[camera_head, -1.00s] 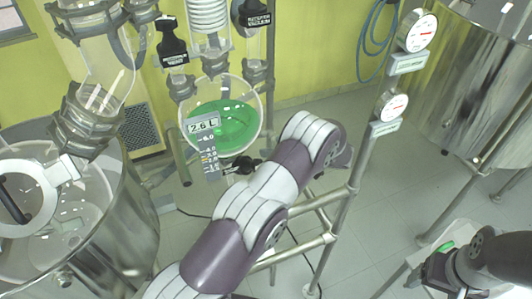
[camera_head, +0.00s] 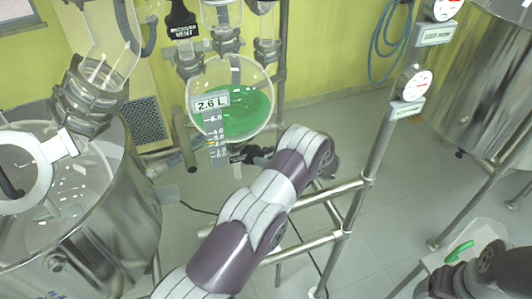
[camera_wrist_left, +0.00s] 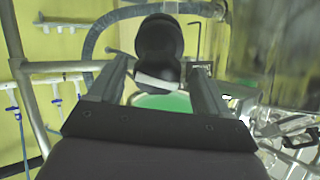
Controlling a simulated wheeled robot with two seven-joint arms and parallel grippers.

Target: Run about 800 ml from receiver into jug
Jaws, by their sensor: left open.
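The receiver (camera_head: 255,78) is a round glass flask of green liquid, with a display tag (camera_head: 211,103) reading 2.6 L and a graduated scale below. In the left wrist view, my left gripper (camera_wrist_left: 160,85) is open, its two fingers apart on either side of a black rounded knob (camera_wrist_left: 158,42). I cannot tell whether they touch it. Green liquid (camera_wrist_left: 165,102) shows beyond. In the head view, my left arm reaches up below the receiver; dark parts under the flask are small and partly hidden. My right gripper (camera_head: 447,282) is at the lower right, its fingers unclear.
A steel-walled vessel (camera_head: 105,245) stands at the left, a large steel tank (camera_head: 480,85) at the right. Metal frame rails (camera_head: 330,193) and a post with gauges (camera_head: 411,83) stand near my left arm.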

